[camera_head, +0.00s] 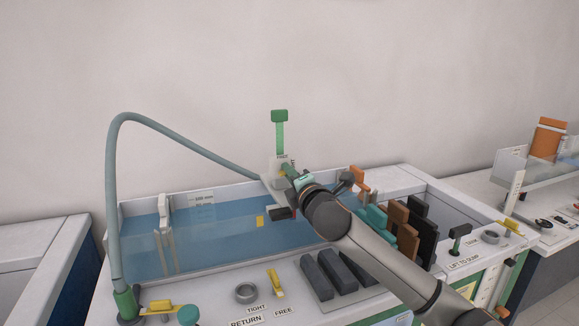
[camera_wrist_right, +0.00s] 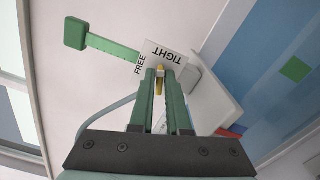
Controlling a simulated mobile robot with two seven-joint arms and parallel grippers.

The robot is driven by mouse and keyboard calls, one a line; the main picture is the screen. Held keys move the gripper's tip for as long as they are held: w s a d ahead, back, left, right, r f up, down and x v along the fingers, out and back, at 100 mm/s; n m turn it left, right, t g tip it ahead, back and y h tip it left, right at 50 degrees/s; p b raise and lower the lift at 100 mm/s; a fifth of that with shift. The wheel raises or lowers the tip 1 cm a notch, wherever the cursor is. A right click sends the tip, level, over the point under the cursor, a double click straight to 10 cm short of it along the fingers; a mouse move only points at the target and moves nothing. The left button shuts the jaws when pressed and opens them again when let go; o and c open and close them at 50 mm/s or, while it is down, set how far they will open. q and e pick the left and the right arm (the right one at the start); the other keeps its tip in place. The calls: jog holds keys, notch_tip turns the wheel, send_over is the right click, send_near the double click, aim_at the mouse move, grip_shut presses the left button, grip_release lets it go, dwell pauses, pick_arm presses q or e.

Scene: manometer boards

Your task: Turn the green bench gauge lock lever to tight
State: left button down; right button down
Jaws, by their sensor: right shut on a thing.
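The green gauge (camera_head: 280,138) stands upright at the back of the water tank, a marked green strip with a green block on top. It also shows in the wrist view (camera_wrist_right: 110,46), beside a white plate (camera_wrist_right: 166,52) lettered FREE and TIGHT. My right gripper (camera_head: 288,172) reaches its base. In the wrist view its green fingers (camera_wrist_right: 161,78) are shut on a small yellow lever (camera_wrist_right: 159,85), just below the plate. The lever is mostly hidden between the fingers, so I cannot tell its exact angle. My left gripper is not in view.
A blue water tank (camera_head: 140,266) lies under my right arm. A grey hose (camera_head: 112,200) arches at the left. Another yellow lever (camera_head: 274,281) stands by front TIGHT and FREE labels.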

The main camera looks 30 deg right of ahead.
jog(key=shift+m+p, duration=0.5)
jog(key=shift+m, duration=0.6)
jog(key=shift+f+m, duration=0.1)
jog(key=shift+m, duration=0.5)
jog(key=shift+p, duration=0.3)
jog(key=c, duration=1)
grip_release()
jog(key=shift+o, duration=0.2)
jog(key=shift+s, duration=0.1)
jog(key=v, duration=1.2)
jog(key=shift+s+a, duration=0.15)
